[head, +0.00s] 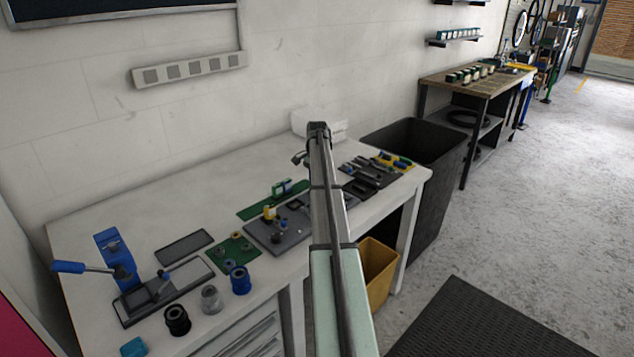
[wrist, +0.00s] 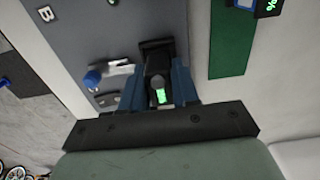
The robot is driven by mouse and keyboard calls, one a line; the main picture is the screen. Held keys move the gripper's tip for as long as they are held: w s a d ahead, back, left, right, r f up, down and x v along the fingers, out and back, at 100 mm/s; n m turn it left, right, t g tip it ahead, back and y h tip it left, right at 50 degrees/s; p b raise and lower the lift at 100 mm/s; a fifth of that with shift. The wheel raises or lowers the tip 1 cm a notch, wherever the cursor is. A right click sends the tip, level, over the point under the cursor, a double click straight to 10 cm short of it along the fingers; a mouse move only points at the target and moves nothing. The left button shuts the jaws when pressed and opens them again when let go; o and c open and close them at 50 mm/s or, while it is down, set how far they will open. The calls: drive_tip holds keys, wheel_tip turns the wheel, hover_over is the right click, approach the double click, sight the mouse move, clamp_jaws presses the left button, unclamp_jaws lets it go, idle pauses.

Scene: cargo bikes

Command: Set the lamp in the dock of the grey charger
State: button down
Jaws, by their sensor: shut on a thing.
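In the wrist view my gripper (wrist: 157,82) has its two blue fingers shut on a small black thing (wrist: 158,72) with a grey round button and a lit green patch, most likely the lamp. A black bracket-like edge shows just beyond it; I cannot tell whether this is part of the lamp or of something below. The held thing is over the dark grey board (wrist: 75,22) marked "B". A dark device with a lit green "%" display (wrist: 270,6) is cut off at the top right; I cannot tell if it is the grey charger. In the head view my arm hides the held thing.
On the board, a blue-tipped silver part (wrist: 105,72) lies left of my fingers. A green mat (wrist: 232,40) is to the right. The white bench (head: 130,200) also bears a blue press (head: 117,258), several cups and tools. A yellow bin (head: 378,270) stands below.

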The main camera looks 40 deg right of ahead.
drive_tip(key=shift+f, duration=0.45)
idle(0.5)
drive_tip(key=c, duration=0.8)
unclamp_jaws()
wheel_tip(320, 180, up, 14)
drive_tip(key=shift+f, duration=0.1)
